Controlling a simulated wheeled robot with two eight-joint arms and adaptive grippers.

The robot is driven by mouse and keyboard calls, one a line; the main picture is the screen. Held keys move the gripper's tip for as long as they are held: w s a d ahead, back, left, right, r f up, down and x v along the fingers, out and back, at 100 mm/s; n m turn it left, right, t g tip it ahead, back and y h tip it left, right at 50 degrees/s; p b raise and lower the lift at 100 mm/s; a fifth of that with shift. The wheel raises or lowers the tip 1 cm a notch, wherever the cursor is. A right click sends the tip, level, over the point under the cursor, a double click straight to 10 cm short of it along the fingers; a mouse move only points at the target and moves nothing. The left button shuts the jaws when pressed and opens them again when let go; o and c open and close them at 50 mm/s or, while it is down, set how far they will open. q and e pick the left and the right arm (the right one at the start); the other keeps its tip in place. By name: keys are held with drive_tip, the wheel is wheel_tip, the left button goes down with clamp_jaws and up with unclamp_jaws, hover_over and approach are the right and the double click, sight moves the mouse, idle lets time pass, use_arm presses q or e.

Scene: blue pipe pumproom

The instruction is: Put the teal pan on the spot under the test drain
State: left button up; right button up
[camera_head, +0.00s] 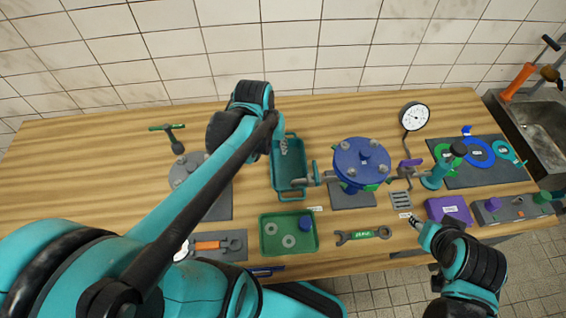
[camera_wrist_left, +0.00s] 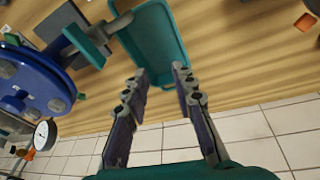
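The teal pan (camera_head: 274,178) is a rectangular tray on the bench, left of the blue round pump cover (camera_head: 352,160). A grey side pipe with a teal handle (camera_head: 315,172) sticks out from the pump toward the pan's right rim. My left gripper (camera_head: 283,146) is over the pan's far end. In the left wrist view, the left gripper (camera_wrist_left: 160,72) is open, with its fingers spread near the rim of the pan (camera_wrist_left: 165,105); contact cannot be told. My right gripper (camera_head: 414,220) is near a grey grate (camera_head: 400,200); its finger opening is too small to judge.
A green tray (camera_head: 270,246) with washers and a wrench (camera_head: 363,235) lie in front. A gauge (camera_head: 414,117), a purple block (camera_head: 449,209) and a dark mat with rings (camera_head: 500,177) are right. The back left bench is clear.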

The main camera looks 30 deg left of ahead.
use_arm(q)
drive_tip(key=s+d+r+m+t, duration=0.3)
drive_tip(key=s+d, duration=0.3)
drive_tip(key=shift+s+m+t, duration=0.2)
drive_tip(key=shift+m+t, duration=0.2)
drive_tip(key=shift+o, duration=0.5)
drive_tip(key=shift+s+d, duration=0.1)
drive_tip(key=shift+d, duration=0.05)
drive_tip(key=m+g+b, duration=0.1)
drive_tip(key=m+g, duration=0.6)
drive_tip(key=m, duration=2.2)
hover_over(304, 163)
wheel_tip(304, 163, down, 12)
drive_tip(key=shift+r, duration=0.15)
drive_tip(key=shift+f+m, duration=0.4)
drive_tip(key=shift+f, duration=0.35)
wheel_tip(304, 163, down, 8)
drive_tip(key=b, duration=0.3)
drive_tip(key=shift+r, duration=0.35)
